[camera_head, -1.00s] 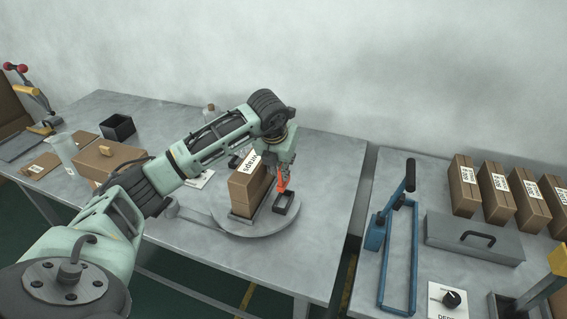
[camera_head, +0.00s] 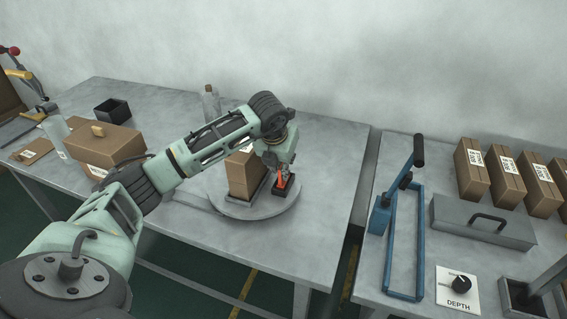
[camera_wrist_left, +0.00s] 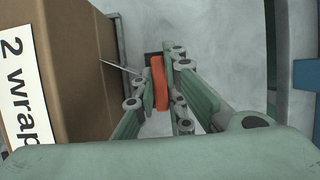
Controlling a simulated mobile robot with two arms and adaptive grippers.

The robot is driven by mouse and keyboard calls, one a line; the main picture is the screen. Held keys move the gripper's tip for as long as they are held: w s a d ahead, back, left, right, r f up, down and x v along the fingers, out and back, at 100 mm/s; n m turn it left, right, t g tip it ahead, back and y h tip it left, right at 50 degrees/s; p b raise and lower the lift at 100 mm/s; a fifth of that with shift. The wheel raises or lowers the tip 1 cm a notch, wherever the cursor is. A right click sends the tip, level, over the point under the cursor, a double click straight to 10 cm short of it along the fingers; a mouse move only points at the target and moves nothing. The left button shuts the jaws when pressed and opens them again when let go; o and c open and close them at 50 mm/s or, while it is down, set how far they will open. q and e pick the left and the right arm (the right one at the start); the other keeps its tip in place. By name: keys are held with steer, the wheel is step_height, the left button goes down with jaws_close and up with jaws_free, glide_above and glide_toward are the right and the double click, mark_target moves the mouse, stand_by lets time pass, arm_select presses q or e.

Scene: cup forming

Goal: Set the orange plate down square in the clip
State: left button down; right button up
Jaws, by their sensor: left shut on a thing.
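The orange plate (camera_head: 283,181) is in my left gripper (camera_head: 280,178), standing on edge between the fingers. It also shows in the left wrist view (camera_wrist_left: 160,84), with the left gripper's fingers (camera_wrist_left: 161,90) shut on it. The clip, a small dark rectangular frame (camera_head: 287,206), sits on the round grey turntable. The plate's lower end is at or just over the clip's opening; whether it touches inside cannot be told. In the wrist view a dark bit of the clip (camera_wrist_left: 152,57) shows beyond the plate. My right gripper is not in view.
A tall brown box (camera_head: 240,178) stands on the round turntable (camera_head: 250,212), close left of the gripper. A blue metal frame with a lever (camera_head: 390,245), a grey lidded case (camera_head: 480,220) and several brown boxes (camera_head: 508,180) are on the right bench.

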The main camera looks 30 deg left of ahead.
arm_select(q)
steer(key=shift+f+b, duration=0.3)
steer(key=shift+f, duration=0.1)
stand_by(0.4)
steer(key=c, duration=1.7)
jaws_free()
steer(key=shift+c, duration=0.2)
steer(key=v, duration=1.2)
